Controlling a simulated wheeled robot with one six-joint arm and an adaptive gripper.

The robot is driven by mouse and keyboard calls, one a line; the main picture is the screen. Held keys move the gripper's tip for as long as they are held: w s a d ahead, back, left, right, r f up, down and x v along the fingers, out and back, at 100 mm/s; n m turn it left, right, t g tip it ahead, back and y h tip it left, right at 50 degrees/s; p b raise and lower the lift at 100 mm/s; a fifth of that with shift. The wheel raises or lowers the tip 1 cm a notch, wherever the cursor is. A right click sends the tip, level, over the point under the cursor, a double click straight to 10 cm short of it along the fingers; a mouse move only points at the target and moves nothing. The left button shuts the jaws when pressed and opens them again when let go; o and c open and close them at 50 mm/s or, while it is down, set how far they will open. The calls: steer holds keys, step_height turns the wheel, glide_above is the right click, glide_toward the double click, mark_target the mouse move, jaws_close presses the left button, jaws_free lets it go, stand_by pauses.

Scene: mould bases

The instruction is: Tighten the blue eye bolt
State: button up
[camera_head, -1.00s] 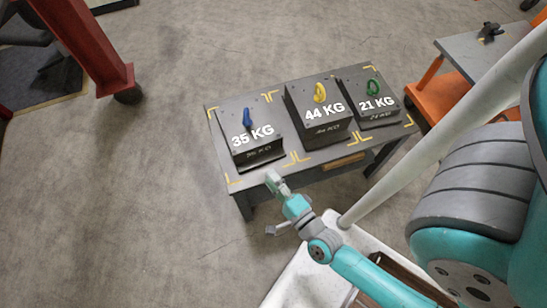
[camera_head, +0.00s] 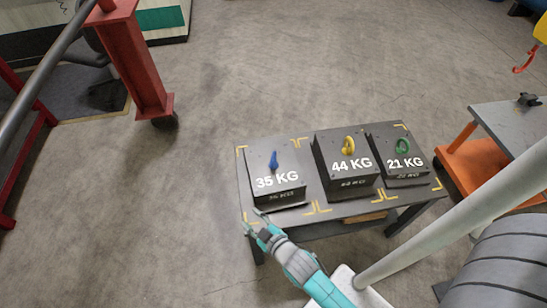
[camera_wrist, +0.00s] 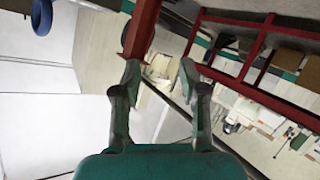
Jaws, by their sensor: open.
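The blue eye bolt (camera_head: 273,161) stands upright on top of the left mould base (camera_head: 262,185), marked 35 KG, on the dark table. It is seen nearly edge-on in the head view. My gripper (camera_head: 254,222) is near the table's front left corner, below and in front of that mould base, apart from the bolt. In the wrist view my gripper (camera_wrist: 160,78) is open with nothing between its fingers. It faces the room there, and the bolt does not show.
A yellow eye bolt (camera_head: 348,145) stands on the 44 KG base and a green eye bolt (camera_head: 402,146) on the 21 KG base. The table (camera_head: 330,210) has yellow corner marks. A red post (camera_head: 145,80) stands at left. A grey-topped orange bench (camera_head: 510,125) is at right. Floor left of the table is clear.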

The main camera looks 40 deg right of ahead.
steer(key=w+d+n+g+h, duration=0.25)
steer(key=w+d+n, duration=0.2)
steer(key=n, duration=0.65)
steer(key=n+g+h, duration=0.2)
steer(key=n+h, duration=0.4)
steer(key=n, duration=0.2)
glide_toward(273, 159)
steer(key=shift+w+a+f, duration=0.35)
steer(key=shift+a+f, duration=0.1)
steer(key=shift+f, duration=0.25)
steer(key=shift+n+h, duration=0.35)
steer(key=shift+n, duration=0.15)
steer(key=x, duration=1.1)
steer(key=shift+s+d+r, duration=0.2)
steer(key=shift+d+r, duration=0.2)
jaws_close()
